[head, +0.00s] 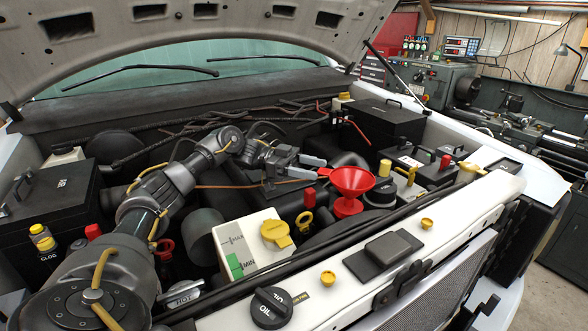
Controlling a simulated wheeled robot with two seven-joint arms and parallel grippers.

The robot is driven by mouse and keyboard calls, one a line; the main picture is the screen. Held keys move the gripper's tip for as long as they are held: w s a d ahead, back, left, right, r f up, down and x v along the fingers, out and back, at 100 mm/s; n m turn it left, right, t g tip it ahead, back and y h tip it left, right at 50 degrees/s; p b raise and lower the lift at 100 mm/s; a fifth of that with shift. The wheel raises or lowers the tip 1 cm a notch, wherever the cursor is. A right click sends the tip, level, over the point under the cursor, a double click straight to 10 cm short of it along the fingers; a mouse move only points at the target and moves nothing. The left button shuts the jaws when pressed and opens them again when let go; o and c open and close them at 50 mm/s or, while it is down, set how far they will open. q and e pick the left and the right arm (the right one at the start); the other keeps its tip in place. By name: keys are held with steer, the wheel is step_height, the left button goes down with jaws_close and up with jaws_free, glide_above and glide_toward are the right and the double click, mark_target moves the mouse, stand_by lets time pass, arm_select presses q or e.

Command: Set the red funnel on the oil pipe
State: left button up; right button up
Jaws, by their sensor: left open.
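The red funnel (352,182) stands upright at the right of centre in the engine bay, wide mouth up, with a small tab on its left side. Its lower red part shows just behind the front rail; what it rests on is hidden, so I cannot tell the oil pipe beneath it. My left gripper (313,168) is just left of the funnel, open, its grey fingertips at the tab. I cannot tell whether they touch it. A black cap marked OIL (270,308) lies on the white front rail (330,290). My right gripper is not in view.
A white coolant tank (250,245) with a yellow cap (276,233) stands left of the funnel. A black cap (380,194) and a battery (415,165) are to its right. Hoses and a red-handled dipstick (309,198) crowd close by. The raised hood hangs above.

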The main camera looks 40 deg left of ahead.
arm_select(q)
steer(key=b+v, duration=0.3)
steer(key=v, duration=0.5)
steer(key=shift+a, duration=0.15)
steer(key=shift+p+x, duration=2.75)
steer(key=shift+x, duration=2.7)
